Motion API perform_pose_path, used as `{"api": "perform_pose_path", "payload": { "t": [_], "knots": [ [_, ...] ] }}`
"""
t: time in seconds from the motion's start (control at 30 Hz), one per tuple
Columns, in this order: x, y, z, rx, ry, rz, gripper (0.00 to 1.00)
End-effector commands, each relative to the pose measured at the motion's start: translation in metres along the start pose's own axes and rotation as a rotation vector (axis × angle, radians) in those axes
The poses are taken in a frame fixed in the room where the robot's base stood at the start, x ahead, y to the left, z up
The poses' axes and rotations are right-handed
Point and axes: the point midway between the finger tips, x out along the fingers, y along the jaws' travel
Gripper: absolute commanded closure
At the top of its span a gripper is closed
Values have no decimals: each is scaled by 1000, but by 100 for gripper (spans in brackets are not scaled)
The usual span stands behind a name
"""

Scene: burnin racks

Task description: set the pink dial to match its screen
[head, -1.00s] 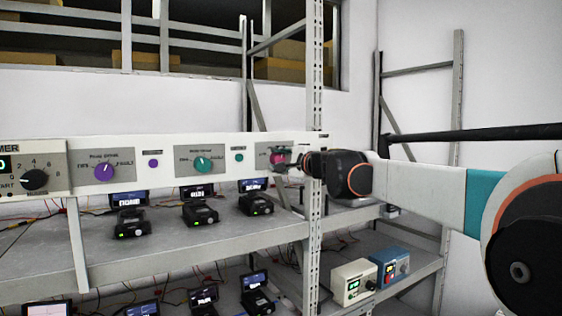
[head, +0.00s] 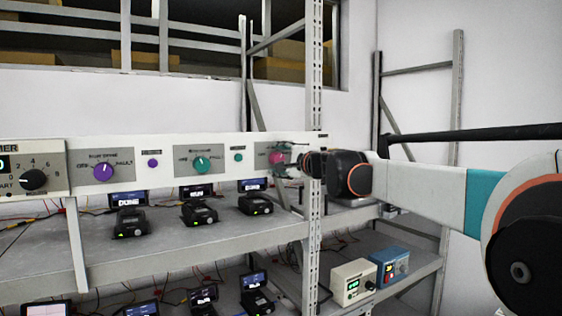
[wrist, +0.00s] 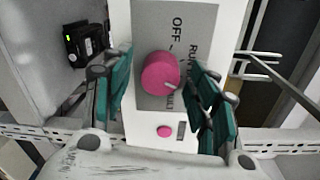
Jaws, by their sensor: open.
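The pink dial (wrist: 160,73) sits on a grey plate (wrist: 176,22) in the wrist view, with "OFF" and other partly hidden lettering around it. A pale mark shows on its right side. My gripper (wrist: 160,82) is open, with one teal finger on each side of the dial; I cannot tell whether either touches it. In the head view the pink dial (head: 277,158) is at the panel's right end, partly covered by my gripper (head: 287,158). Several small screens stand on the shelf; the one below the pink dial (head: 252,184) has lettering too small to read surely.
A purple dial (head: 103,172) and a teal dial (head: 201,165) share the white panel. A small pink button (wrist: 165,131) is beside the pink dial. A rack post (head: 315,90) stands close to my gripper. A cream box (head: 353,282) and a blue box (head: 391,266) stand lower.

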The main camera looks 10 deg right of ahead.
Motion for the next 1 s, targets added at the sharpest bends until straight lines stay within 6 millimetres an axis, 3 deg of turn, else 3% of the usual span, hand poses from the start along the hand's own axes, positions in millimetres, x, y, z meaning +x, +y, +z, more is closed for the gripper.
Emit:
{"api": "perform_pose_path", "payload": {
  "t": [0.17, 0.7, 1.0],
  "knots": [
    [-15, 0, 0, 0, 1, 0, 46],
    [-109, 0, 0, 0, 2, 0, 46],
    [-121, 1, 1, 0, 0, 0, 46]
  ]
}}
